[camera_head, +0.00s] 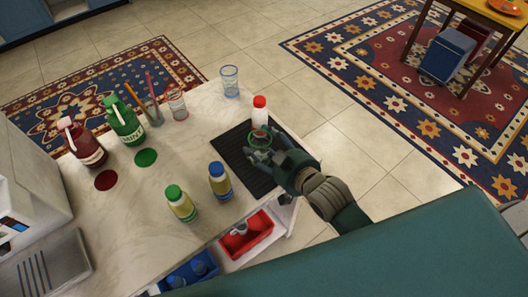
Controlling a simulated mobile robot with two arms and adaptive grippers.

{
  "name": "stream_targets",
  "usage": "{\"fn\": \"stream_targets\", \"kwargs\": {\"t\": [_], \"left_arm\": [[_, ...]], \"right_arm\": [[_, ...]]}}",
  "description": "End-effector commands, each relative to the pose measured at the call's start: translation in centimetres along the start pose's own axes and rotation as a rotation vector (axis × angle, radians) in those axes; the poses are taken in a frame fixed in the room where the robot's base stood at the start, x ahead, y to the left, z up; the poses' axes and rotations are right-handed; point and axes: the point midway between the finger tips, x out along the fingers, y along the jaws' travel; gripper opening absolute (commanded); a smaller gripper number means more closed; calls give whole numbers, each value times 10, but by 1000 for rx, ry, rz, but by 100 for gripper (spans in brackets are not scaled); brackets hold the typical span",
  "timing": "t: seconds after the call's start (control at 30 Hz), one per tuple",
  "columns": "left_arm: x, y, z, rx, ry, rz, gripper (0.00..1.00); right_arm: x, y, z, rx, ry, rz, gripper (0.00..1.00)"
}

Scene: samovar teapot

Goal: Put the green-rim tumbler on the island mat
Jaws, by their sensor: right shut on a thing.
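The green-rim tumbler (260,137) is clear with a green rim. My right gripper (263,150) is shut on it, reaching in from the right. The tumbler is over the black ribbed mat (230,149) on the island top; I cannot tell whether its base touches the mat. The gripper hides part of the tumbler and the mat's right side. My left gripper is not in view.
A red-capped bottle (260,112) stands close behind the tumbler. Blue-capped (220,181) and green-capped (181,204) bottles stand at the mat's front left. A blue-rim tumbler (230,82) and red-rim tumbler (176,103) stand farther back. A red bin (262,229) sits below.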

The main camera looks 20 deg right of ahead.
Motion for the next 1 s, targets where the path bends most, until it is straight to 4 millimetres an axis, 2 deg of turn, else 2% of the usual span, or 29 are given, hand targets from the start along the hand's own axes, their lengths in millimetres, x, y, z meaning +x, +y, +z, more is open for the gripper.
{"fn": "stream_targets", "kwargs": {"t": [0.23,0.63,0.67,0.73,1.0], "left_arm": [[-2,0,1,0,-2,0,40],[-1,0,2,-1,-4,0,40],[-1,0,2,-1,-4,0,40],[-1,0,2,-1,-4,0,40],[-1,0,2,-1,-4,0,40]], "right_arm": [[12,1,32,1,-4,0,34],[15,1,38,0,-2,0,34],[15,1,37,0,-2,0,66],[15,1,37,0,-2,0,79],[14,1,36,0,-2,0,79]]}}
